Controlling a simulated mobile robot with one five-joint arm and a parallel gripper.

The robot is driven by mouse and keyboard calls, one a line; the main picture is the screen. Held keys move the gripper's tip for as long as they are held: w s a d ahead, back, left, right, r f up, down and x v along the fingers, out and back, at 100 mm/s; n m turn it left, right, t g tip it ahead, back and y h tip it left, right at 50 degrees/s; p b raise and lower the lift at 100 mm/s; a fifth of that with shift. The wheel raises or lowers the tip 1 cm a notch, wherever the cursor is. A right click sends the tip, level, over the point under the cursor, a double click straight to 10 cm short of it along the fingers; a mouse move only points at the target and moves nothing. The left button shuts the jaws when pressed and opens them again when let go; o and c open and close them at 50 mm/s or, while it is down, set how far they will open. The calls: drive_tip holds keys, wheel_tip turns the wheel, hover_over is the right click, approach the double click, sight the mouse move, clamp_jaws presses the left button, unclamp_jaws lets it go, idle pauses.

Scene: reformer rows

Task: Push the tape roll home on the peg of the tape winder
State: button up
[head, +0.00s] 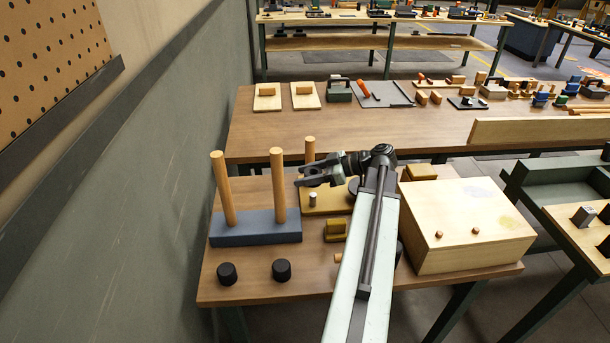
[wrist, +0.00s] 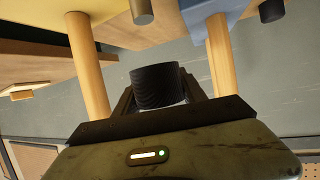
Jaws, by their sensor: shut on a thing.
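My gripper (head: 303,174) hangs over the table near the tops of the wooden pegs, its fingers pointing left. In the wrist view a black ribbed roll (wrist: 156,86) sits between the fingers, and the gripper is shut on it. It looks like the tape roll. A yellow board (head: 325,208) bears one wooden peg (head: 309,150) and a short metal pin (head: 313,199). A blue block (head: 256,228) bears two tall wooden pegs (head: 278,185). I cannot tell which is the tape winder. In the wrist view, pegs stand left (wrist: 88,65) and right (wrist: 221,55) of the roll, apart from it.
Two black cylinders (head: 282,270) stand at the table's front left. A yellow block (head: 337,230) lies near my arm, which hides part of the table. A large wooden box (head: 465,222) fills the right side. A wall stands close on the left. Another bench (head: 260,130) lies behind.

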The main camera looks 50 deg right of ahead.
drive_tip(key=shift+f+b, duration=1.95)
drive_tip(key=shift+f, duration=0.35)
drive_tip(key=shift+f+b, duration=1.45)
drive_tip(key=shift+s+a+f+b, duration=0.2)
drive_tip(key=shift+f+b, duration=0.1)
drive_tip(key=shift+b, duration=0.15)
drive_tip(key=shift+r, duration=0.2)
drive_tip(key=shift+w+d+r+p, duration=0.1)
drive_tip(key=shift+r+p, duration=0.4)
drive_tip(key=shift+p, duration=0.15)
drive_tip(key=shift+w+d+r+p, duration=0.1)
drive_tip(key=shift+r+p, duration=0.35)
drive_tip(key=shift+p, duration=0.2)
drive_tip(key=shift+f+b, duration=0.8)
drive_tip(key=shift+s+a+f+b, duration=0.1)
drive_tip(key=shift+f+b, duration=0.15)
drive_tip(key=shift+b, duration=0.1)
